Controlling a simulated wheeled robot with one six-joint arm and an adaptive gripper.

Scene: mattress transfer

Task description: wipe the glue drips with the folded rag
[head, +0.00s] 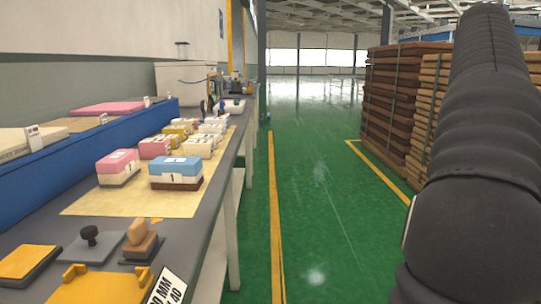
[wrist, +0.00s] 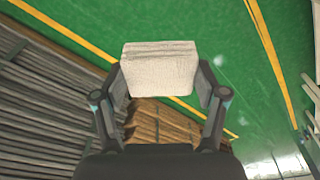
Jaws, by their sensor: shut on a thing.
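The folded rag (wrist: 160,68) is a pale, off-white block with layered folds along its upper edge in the wrist view. My gripper (wrist: 161,88) is shut on it, with one dark finger at each side. The rag is held over the green floor and stacked slats, clear of the bench. In the head view neither the rag nor the gripper shows; only my dark arm fills the right side. I cannot make out any glue drips for certain in either view.
The grey bench (head: 200,230) runs along the left. It bears a cream sheet (head: 110,204) with several foam blocks, stamps (head: 140,240), a yellow tray (head: 100,290) and a blue rail (head: 90,135). Brown stacks (head: 390,100) stand at right. The green aisle (head: 310,200) is clear.

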